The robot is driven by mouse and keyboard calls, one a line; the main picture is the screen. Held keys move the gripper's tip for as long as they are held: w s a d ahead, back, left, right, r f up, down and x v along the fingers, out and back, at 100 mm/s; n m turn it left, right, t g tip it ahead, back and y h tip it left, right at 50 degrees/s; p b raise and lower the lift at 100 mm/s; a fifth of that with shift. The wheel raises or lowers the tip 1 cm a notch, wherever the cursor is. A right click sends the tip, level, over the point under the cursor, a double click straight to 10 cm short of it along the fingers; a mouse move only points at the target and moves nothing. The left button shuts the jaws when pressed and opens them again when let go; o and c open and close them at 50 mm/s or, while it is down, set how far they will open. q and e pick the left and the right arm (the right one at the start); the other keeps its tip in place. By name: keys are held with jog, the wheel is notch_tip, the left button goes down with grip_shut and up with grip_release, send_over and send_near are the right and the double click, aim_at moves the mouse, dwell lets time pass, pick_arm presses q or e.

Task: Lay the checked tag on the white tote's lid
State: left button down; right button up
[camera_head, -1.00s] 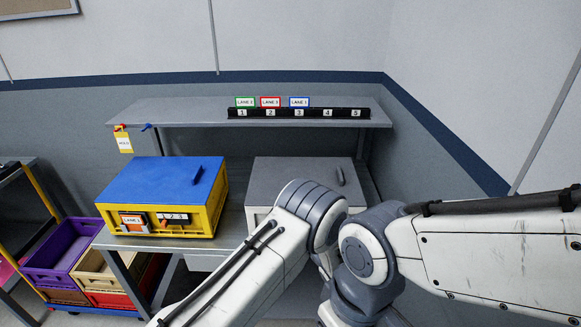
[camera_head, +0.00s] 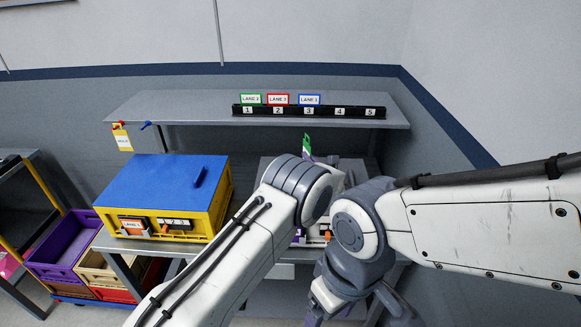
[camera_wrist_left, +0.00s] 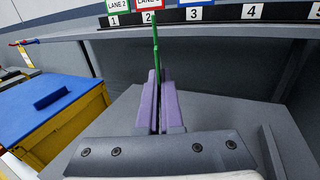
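My left gripper (camera_wrist_left: 159,85) has purple fingers shut on a thin green-edged tag (camera_wrist_left: 155,42), which stands upright and nearly edge-on in the left wrist view. In the head view this green tag (camera_head: 307,143) shows above my left arm's wrist; its check mark cannot be made out. The white tote's grey lid (camera_wrist_left: 222,115) lies under and around the gripper in the wrist view, with the tag apart from it. In the head view my left arm hides most of the lid (camera_head: 268,168) and tote. My right gripper is mostly hidden at the bottom; its fingers are unclear.
A yellow tote with a blue lid (camera_head: 165,182) stands left of the white one. Behind, a shelf (camera_head: 180,108) carries a black numbered rail (camera_head: 360,112) with green, red and blue lane cards. A yellow tag (camera_head: 122,138) hangs at its left end. Coloured crates (camera_head: 68,243) stand lower left.

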pick_arm(q)
jog(key=shift+w+a+f+b, duration=0.2)
jog(key=shift+a+f, duration=0.2)
jog(key=shift+f, duration=0.55)
jog(key=shift+w+a+f+b, duration=0.15)
jog(key=shift+w+a+f, duration=0.15)
jog(key=shift+f, duration=0.6)
jog(key=shift+w+a+f+b, duration=0.15)
jog(key=shift+a+f, duration=0.3)
jog(key=shift+f, duration=0.5)
pick_arm(e)
jog(key=shift+w+a+f, duration=0.1)
jog(key=shift+w+f, duration=0.3)
jog(key=shift+f, duration=0.05)
pick_arm(q)
jog(key=shift+f+b, duration=0.6)
jog(key=shift+b, duration=0.3)
pick_arm(e)
jog(key=shift+f, duration=0.9)
pick_arm(q)
jog(key=c, duration=1.1)
grip_release()
pick_arm(e)
jog(key=shift+r, duration=0.1)
pick_arm(q)
jog(key=shift+r, duration=0.1)
